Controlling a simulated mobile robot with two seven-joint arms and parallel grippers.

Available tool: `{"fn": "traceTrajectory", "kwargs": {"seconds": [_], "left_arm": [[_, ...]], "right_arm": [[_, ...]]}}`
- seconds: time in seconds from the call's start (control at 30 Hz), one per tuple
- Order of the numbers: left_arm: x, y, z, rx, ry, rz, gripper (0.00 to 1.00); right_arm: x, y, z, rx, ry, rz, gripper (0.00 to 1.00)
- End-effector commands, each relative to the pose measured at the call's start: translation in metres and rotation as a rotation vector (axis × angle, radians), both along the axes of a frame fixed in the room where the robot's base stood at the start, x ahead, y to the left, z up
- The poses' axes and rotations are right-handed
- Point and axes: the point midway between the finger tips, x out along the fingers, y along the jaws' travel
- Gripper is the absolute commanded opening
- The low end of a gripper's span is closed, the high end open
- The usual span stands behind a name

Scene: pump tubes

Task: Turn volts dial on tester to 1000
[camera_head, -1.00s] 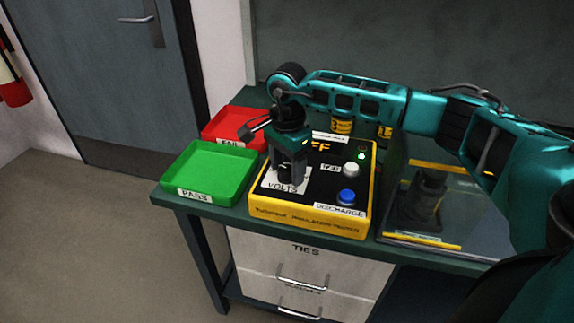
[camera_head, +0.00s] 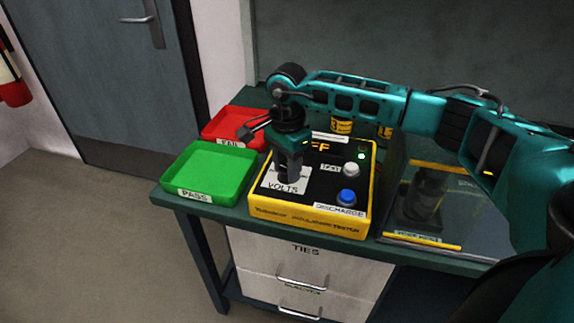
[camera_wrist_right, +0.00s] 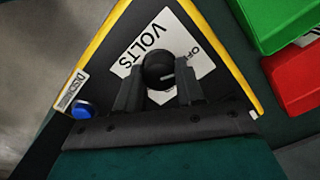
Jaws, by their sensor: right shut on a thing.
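The yellow and black tester (camera_head: 300,219) stands on the green bench. Its orange display (camera_head: 319,146) shows "FF", with the left part hidden by my arm. My right gripper (camera_head: 289,180) points down over the white VOLTS label (camera_head: 285,187) and is shut on the black volts dial. In the right wrist view the round dial (camera_wrist_right: 158,70) sits between the fingertips of my right gripper (camera_wrist_right: 159,88). A pale mark on the dial points right in that view. "OF" shows on the label beside it; the other settings are hidden. My left gripper is out of view.
A blue DISCHARGE button (camera_head: 347,197), a pale button (camera_head: 351,170) and a lit green light (camera_head: 361,156) are right of the dial. A green PASS tray (camera_head: 215,168) and a red FAIL tray (camera_head: 238,122) stand left. A clear case (camera_head: 455,215) is at right.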

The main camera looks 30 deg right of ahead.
Motion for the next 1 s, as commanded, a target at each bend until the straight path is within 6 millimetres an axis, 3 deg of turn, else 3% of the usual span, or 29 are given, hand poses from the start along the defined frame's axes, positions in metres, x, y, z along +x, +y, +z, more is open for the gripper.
{"fn": "traceTrajectory", "kwargs": {"seconds": [0.37, 1.0], "left_arm": [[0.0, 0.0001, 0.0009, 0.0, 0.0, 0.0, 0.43], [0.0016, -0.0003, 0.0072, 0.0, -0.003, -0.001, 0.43]], "right_arm": [[-0.0002, 0.0003, 0.0005, 0.001, 0.001, -0.169, 0.07], [-0.0006, 0.0007, 0.0012, 0.001, 0.0, -0.766, 0.07]]}}
